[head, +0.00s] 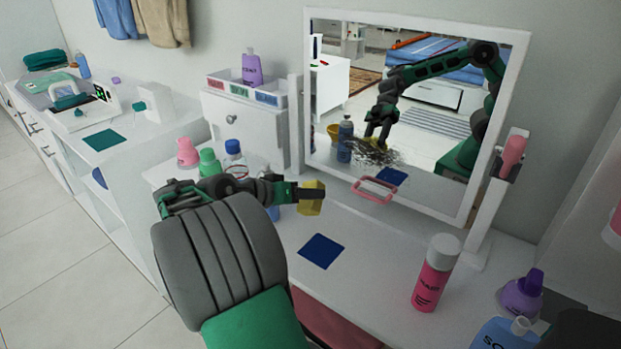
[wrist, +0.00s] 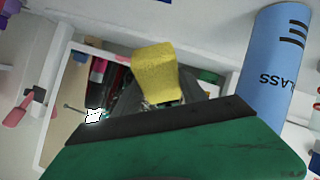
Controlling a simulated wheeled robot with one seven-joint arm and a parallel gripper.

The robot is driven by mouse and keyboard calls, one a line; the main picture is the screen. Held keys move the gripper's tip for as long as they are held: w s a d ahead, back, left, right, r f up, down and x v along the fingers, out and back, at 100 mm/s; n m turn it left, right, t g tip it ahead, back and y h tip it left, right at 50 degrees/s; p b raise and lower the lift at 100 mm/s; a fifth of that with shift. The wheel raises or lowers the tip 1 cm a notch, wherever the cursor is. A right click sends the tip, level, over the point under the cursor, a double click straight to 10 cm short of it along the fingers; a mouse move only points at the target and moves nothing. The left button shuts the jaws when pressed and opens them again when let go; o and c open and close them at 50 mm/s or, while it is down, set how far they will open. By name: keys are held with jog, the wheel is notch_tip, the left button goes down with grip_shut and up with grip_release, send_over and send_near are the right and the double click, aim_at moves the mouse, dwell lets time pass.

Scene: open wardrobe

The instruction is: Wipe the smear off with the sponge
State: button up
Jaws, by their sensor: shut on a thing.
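My gripper (head: 300,194) is shut on the yellow sponge (head: 312,198). It holds the sponge above the white tabletop, in front of the lower left of the mirror and apart from it. The sponge also shows between the fingers in the wrist view (wrist: 155,72). The smear (head: 374,155) is a dark, scratchy patch on the lower left part of the tilted mirror (head: 405,105). The mirror also reflects my arm. In the wrist view, I cannot make out the smear; my gripper and the sponge cover part of the mirror.
A blue bottle marked GLASS (wrist: 268,75) stands close beside my gripper. Pink (head: 187,152), green (head: 209,162) and blue-capped bottles are on the left. A pink spray can (head: 436,272) stands at right. A blue square (head: 321,250) lies on clear tabletop. A pink frame-shaped handle (head: 374,189) is at the mirror's lower edge.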

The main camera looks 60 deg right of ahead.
aim_at(309, 181)
jog(key=d+n+t+h+b, duration=0.1)
jog(key=n+h+b, duration=0.1)
jog(key=d+n+t+h+b, duration=0.3)
jog(key=d+b, duration=0.1)
jog(key=shift+w+d+r+n+t+h+b, duration=0.25)
jog(key=shift+w+r+n+t+h+b, duration=0.05)
jog(key=shift+w+r+n+h+b, duration=0.1)
jog(key=t+h+b, duration=0.1)
jog(key=d+r+n+t+b, duration=0.1)
jog(key=b, duration=0.1)
jog(key=shift+w+d+r+n+h, duration=0.1)
jog(key=shift+w+n+h, duration=0.2)
jog(key=shift+h, duration=0.1)
jog(key=d+r+n+t+h+p, duration=0.1)
jog(key=d+r, duration=0.3)
jog(key=d, duration=0.2)
jog(key=shift+h, duration=0.4)
jog(key=shift+s+d, duration=0.2)
jog(key=shift+d, duration=0.7)
